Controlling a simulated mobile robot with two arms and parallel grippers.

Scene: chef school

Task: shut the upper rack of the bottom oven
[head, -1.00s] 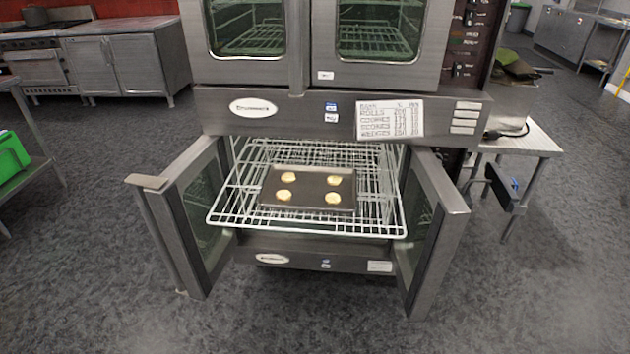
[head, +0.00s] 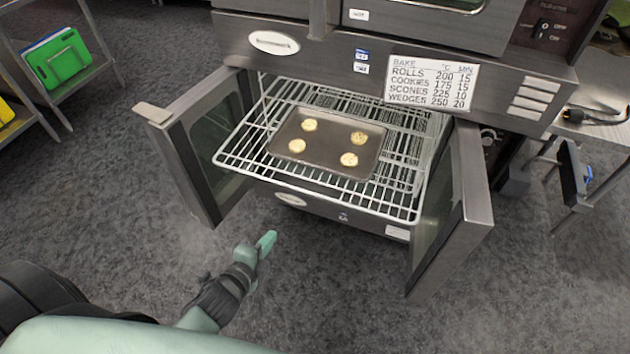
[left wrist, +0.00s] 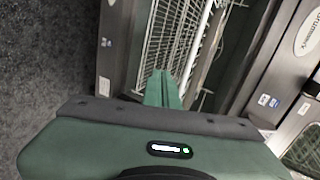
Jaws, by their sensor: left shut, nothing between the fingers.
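The bottom oven's upper rack (head: 238,161) is a white wire rack, pulled out between the two open oven doors. A dark baking tray (head: 325,155) with several pale cookies lies on it. The left door (head: 190,150) and the right door (head: 462,205) stand open on either side. My left gripper (head: 266,243) is shut and empty, below and in front of the rack's front left, apart from it. In the left wrist view its closed fingers (left wrist: 162,90) point toward the wire rack (left wrist: 180,35). My right gripper is not in view.
The top oven (head: 400,20) is above, with a bake-time label (head: 432,83) below its doors. A metal table (head: 600,120) stands at the right. A shelf with a green board (head: 62,62) is at the far left. The floor in front is clear.

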